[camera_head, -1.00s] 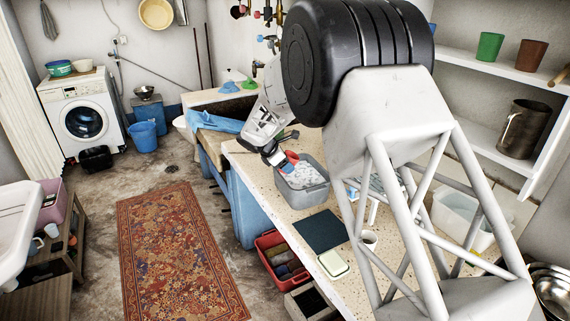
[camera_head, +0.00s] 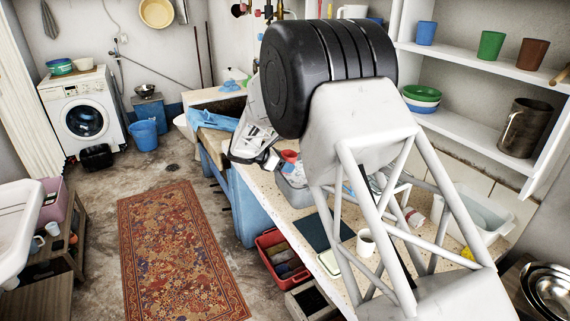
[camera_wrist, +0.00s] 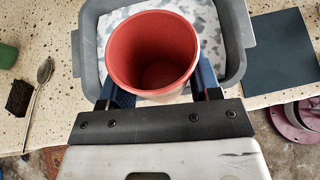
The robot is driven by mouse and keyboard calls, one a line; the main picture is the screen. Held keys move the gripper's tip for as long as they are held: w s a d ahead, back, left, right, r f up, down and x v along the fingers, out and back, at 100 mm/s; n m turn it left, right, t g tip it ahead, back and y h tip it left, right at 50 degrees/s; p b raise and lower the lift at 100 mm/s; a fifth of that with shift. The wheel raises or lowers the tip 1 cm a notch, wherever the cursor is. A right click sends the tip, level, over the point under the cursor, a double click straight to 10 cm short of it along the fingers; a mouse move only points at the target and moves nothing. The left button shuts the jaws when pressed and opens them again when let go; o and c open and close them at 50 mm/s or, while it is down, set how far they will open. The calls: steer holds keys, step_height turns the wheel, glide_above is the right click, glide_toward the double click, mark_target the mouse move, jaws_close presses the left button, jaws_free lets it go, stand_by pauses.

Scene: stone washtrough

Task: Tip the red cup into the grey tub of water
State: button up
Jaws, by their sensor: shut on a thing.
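The red cup (camera_wrist: 152,48) is between the two fingers of my gripper (camera_wrist: 155,88) in the wrist view, its open mouth facing the camera. My gripper is shut on it. I see no clear sign of anything inside the cup. Behind it in that view is the grey tub (camera_wrist: 88,62), with pale blue-and-white mottled water (camera_wrist: 208,22) showing around the cup. In the head view a bit of the red cup (camera_head: 289,155) shows beside my gripper (camera_head: 270,161), at the far side of the grey tub (camera_head: 290,194). My arm hides much of the tub.
A dark mat (camera_wrist: 284,50) lies right of the tub in the wrist view. A spoon (camera_wrist: 40,90) and a dark block (camera_wrist: 20,96) lie left of it. In the head view a white mug (camera_head: 366,243) stands on the speckled counter. A red crate (camera_head: 280,256) is below the counter's edge.

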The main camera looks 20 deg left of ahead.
steer(key=shift+f, duration=0.1)
stand_by(0.5)
steer(key=shift+f+t+h, duration=0.15)
steer(key=shift+t+h, duration=0.25)
steer(key=shift+h, duration=0.4)
steer(key=shift+d, duration=0.1)
